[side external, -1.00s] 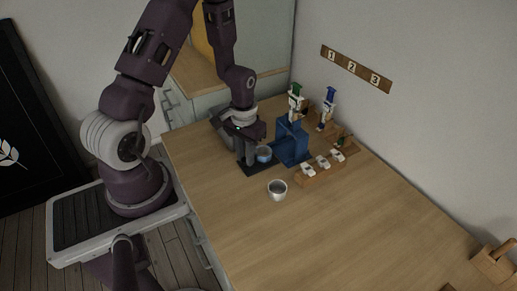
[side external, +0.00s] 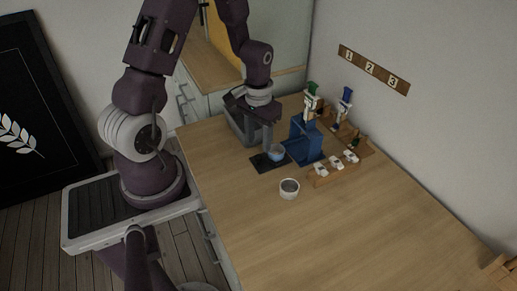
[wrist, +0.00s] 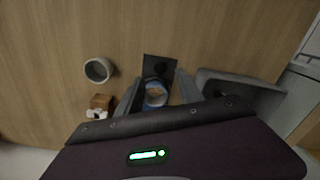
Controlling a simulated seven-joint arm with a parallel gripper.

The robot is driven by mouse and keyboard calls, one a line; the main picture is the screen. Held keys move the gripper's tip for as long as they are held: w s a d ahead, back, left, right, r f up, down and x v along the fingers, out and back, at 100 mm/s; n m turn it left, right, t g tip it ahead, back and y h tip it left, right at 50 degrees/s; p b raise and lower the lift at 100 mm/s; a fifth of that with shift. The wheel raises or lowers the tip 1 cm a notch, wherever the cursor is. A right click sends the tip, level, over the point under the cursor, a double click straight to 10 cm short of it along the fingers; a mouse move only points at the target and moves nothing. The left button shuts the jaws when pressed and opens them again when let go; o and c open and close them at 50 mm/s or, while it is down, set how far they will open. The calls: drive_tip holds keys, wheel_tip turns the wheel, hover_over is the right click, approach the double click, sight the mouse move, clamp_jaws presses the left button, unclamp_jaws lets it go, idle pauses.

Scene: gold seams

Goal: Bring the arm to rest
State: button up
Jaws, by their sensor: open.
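My gripper (side external: 268,138) is open and points down over the dark mat (side external: 262,165) on the wooden table. A small blue cup (side external: 277,152) stands on the mat, just below and beside the fingertips. In the wrist view, the open fingers (wrist: 158,92) show on either side of the blue cup (wrist: 155,97), with the dark mat (wrist: 158,67) beyond it. The gripper holds nothing that I can see. Whether the fingertips clear the cup's rim is hard to tell.
A blue stand (side external: 306,143) is right of the mat. A wooden rack (side external: 321,180) holds several white pieces. A pale cup (side external: 289,189) stands in front.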

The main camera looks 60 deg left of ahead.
wheel_tip(320, 180, up, 2)
drive_tip(key=d+r+m+t, duration=0.15)
drive_tip(key=d+r, duration=0.25)
drive_tip(key=r, duration=0.5)
drive_tip(key=s+d+r+m+t, duration=0.3)
drive_tip(key=s+d+r+t, duration=0.1)
drive_tip(key=s+d+r, duration=0.6)
drive_tip(key=s+r, duration=0.3)
drive_tip(key=shift+s+r, duration=0.15)
drive_tip(key=shift+s, duration=0.05)
idle(0.7)
